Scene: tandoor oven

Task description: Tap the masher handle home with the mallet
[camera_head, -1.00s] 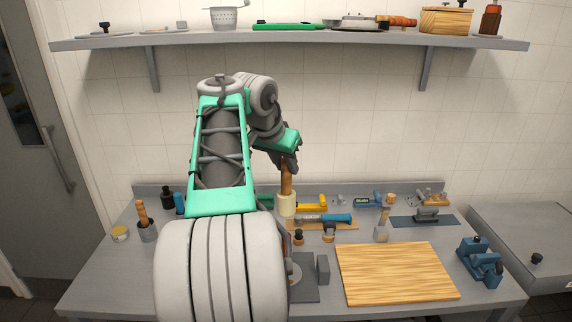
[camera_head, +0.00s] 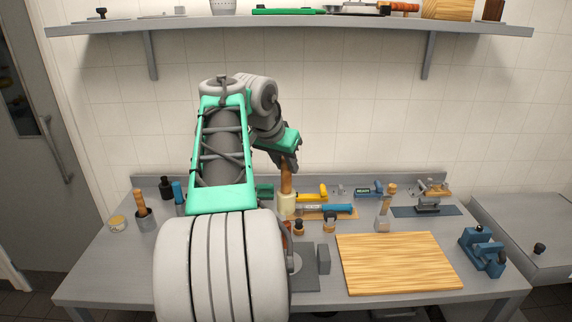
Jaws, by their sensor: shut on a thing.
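My gripper (camera_head: 287,166) is shut on the wooden handle of a mallet (camera_head: 287,204). The mallet hangs upright with its pale cream head down, at the left-middle of the bench; I cannot tell if the head touches the bench top. What looks like the masher (camera_head: 383,216) stands upright to the right of the mallet, with a grey lower part and a wooden handle upward. It is clearly apart from the mallet. How far its handle is seated is too small to tell.
A wooden board (camera_head: 398,263) lies at the front right of the bench. A blue vise-like tool (camera_head: 481,250) stands at the right edge. A blue-handled tool (camera_head: 334,209) lies close to the mallet. A holder (camera_head: 146,218) stands at left. A wall shelf (camera_head: 300,31) runs above.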

